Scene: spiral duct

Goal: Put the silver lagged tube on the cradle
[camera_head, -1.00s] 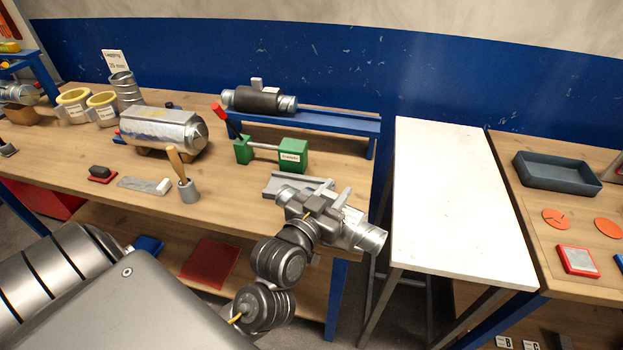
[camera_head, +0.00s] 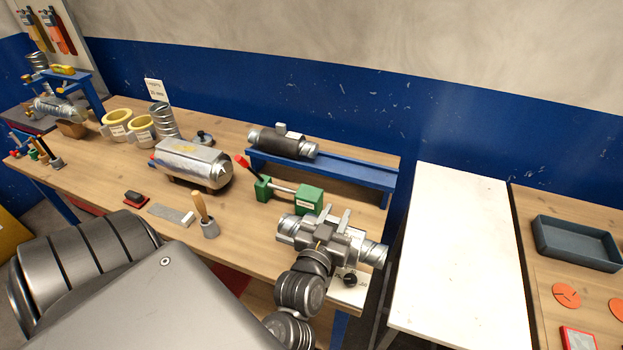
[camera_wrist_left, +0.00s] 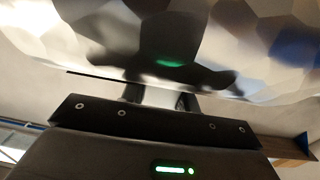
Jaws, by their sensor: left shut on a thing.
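A silver lagged tube (camera_head: 291,229) with ribbed metal ends is held in my left gripper (camera_head: 329,236), which is shut on it over the front right corner of the bench. Its silver, faceted surface (camera_wrist_left: 250,50) fills the top of the left wrist view. A larger silver lagged body (camera_head: 193,163) rests on a low wooden support (camera_head: 180,181) at mid-bench. A wooden block-like cradle (camera_head: 72,129) stands at the far left, with a silver piece on it. I cannot tell which support is the named cradle. My right gripper is not in view.
A green clamp-like fixture (camera_head: 309,200) stands just behind the held tube. A blue rail (camera_head: 350,172) with a dark lagged tube (camera_head: 283,142) stands behind it. A white table (camera_head: 460,260) is clear on the right.

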